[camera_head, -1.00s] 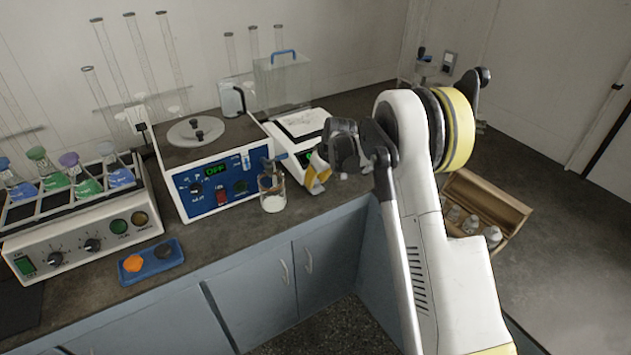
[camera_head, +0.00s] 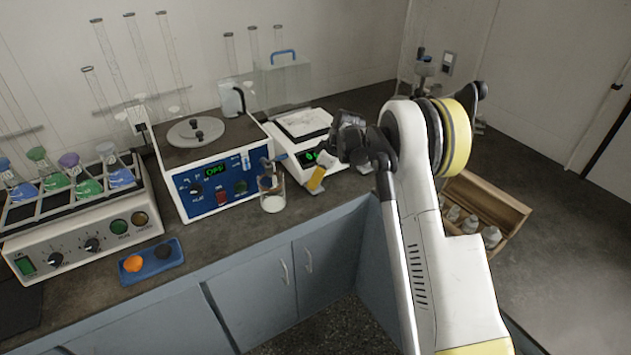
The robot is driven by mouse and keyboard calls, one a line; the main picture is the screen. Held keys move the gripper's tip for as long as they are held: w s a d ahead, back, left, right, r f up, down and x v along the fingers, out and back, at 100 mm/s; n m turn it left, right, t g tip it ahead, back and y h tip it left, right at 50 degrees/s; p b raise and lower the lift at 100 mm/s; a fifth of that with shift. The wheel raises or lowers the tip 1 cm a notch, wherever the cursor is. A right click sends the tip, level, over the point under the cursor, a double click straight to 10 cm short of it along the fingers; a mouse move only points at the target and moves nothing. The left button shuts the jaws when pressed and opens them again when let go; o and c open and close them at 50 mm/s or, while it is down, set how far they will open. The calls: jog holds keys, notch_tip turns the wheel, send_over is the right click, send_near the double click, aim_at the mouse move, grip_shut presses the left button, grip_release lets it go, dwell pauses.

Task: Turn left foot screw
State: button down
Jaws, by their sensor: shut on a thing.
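The white balance (camera_head: 303,128), with a green display, stands on the bench right of the blue-fronted unit. The dark wrist of my arm is over its right side. My gripper (camera_head: 313,187) is at the balance's lower front edge, near its left corner, with a yellow part showing. It is shut on the left foot screw there. The screw itself is too small and covered to make out, and the fingertips are not clear.
The blue-fronted unit (camera_head: 222,184) reads OFF. A blue tray (camera_head: 150,262) lies on the front of the bench. A wooden crate of bottles (camera_head: 507,205) is at the right, beyond my arm.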

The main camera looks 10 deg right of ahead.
jog(key=c, duration=1.4)
grip_release()
jog(key=shift+f, duration=0.1)
jog(key=v, duration=1.2)
